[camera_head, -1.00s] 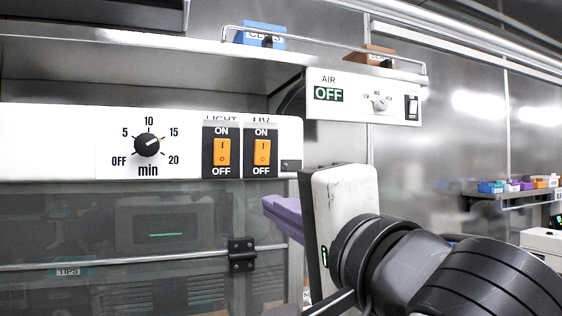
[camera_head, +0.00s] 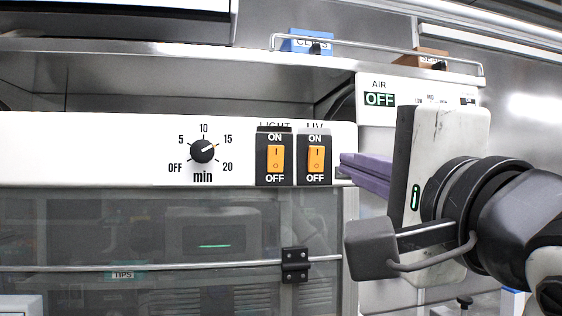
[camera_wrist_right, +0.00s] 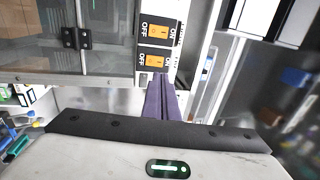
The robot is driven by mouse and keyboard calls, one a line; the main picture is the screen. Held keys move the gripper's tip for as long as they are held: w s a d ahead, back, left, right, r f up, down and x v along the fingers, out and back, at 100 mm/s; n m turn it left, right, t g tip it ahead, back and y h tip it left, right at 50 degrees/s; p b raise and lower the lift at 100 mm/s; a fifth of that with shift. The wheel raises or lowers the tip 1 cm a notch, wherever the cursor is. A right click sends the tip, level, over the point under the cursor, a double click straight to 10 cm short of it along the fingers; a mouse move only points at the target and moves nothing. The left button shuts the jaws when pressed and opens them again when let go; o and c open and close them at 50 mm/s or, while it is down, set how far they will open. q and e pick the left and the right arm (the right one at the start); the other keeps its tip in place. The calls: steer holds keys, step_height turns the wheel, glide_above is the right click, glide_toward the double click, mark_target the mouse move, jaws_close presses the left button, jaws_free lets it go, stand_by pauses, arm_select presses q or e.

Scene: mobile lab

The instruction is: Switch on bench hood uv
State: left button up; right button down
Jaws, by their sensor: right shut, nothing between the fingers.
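The UV switch (camera_head: 316,159) is an orange rocker on a black plate marked ON above and OFF below, on the white hood panel (camera_head: 100,150). The similar LIGHT switch (camera_head: 275,159) is to its left. My right gripper (camera_head: 345,165) has purple fingers, shut and empty, just right of the UV switch plate; I cannot tell whether they touch the panel. In the right wrist view the shut fingers (camera_wrist_right: 162,82) point at the lower of the two switch plates, with the UV rocker (camera_wrist_right: 158,62) just beyond their tips. My left gripper is not in view.
A timer dial (camera_head: 203,151) marked in minutes sits left of the switches. The AIR box (camera_head: 379,99), reading OFF, is partly hidden behind my right gripper. A hinge (camera_head: 295,265) and a glass front (camera_head: 150,235) are below the panel. A blue box (camera_head: 307,42) stands on top.

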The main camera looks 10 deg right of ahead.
steer(key=p, duration=0.3)
glide_toward(317, 151)
steer(key=w, duration=0.2)
steer(key=w+r, duration=0.1)
steer(key=w, duration=0.2)
steer(key=shift+w+a+r, duration=0.1)
steer(key=shift+w+r, duration=0.05)
steer(key=shift+w, duration=0.5)
